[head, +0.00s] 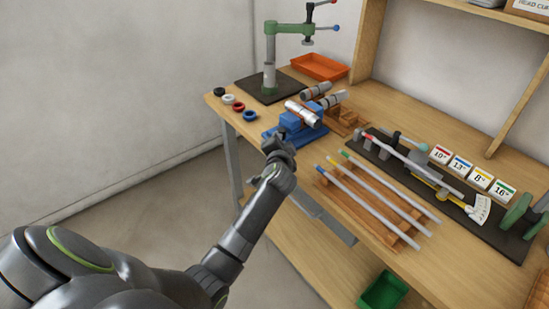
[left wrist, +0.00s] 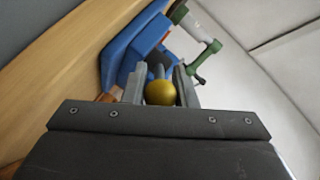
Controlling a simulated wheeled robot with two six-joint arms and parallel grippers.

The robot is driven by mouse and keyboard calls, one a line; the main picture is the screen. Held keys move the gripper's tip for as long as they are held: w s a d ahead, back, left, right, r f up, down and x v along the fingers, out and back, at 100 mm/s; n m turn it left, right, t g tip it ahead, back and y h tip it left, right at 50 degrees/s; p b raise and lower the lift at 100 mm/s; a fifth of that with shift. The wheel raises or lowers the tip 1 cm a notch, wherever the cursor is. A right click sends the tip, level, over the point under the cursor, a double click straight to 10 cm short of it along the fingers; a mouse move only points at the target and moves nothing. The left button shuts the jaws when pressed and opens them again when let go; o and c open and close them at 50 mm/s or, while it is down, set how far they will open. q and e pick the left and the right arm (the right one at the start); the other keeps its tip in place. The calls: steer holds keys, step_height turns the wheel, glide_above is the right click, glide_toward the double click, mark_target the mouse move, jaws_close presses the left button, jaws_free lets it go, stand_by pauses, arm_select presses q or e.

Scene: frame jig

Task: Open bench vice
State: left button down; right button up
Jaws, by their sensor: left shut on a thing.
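The blue bench vice (head: 292,127) stands at the near left corner of the workbench, with a silvery cylinder across its top. In the left wrist view the vice body (left wrist: 135,48) is blue, just beyond the fingers. My left gripper (head: 274,146) reaches the vice's front side from below. In the left wrist view my left gripper (left wrist: 160,84) has one finger on each side of a brass-coloured ball knob (left wrist: 160,93), shut on the vice handle, whose grey bar runs behind the knob. The handle is hidden by my gripper in the head view. My right gripper is not in view.
A green press (head: 269,60) on a dark base stands behind the vice, with several coloured rings (head: 238,106) beside it. An orange tray (head: 319,67) lies at the back. Rods on a wooden rack (head: 370,205) and a dark measuring jig (head: 430,185) fill the bench to the right.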

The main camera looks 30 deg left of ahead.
arm_select(q)
steer(key=n+y+b, duration=0.1)
steer(key=d+n+g+y+b, duration=0.1)
steer(key=n+g+y+b, duration=0.1)
steer(key=b, duration=0.1)
steer(key=shift+w+d+f, duration=0.25)
steer(key=shift+w+f, duration=0.05)
steer(key=shift+w, duration=0.1)
steer(key=shift+w+d+r+n+g+y+b, duration=0.1)
steer(key=shift+w+d+n+g+y+b, duration=0.05)
steer(key=shift+n+g+y+b, duration=0.35)
steer(key=shift+w+d+r+n+g+b, duration=0.1)
steer(key=shift+n+g+b, duration=0.2)
steer(key=shift+g+b, duration=0.15)
steer(key=shift+y, duration=0.3)
steer(key=c, duration=1.2)
jaws_free()
steer(key=shift+r, duration=0.1)
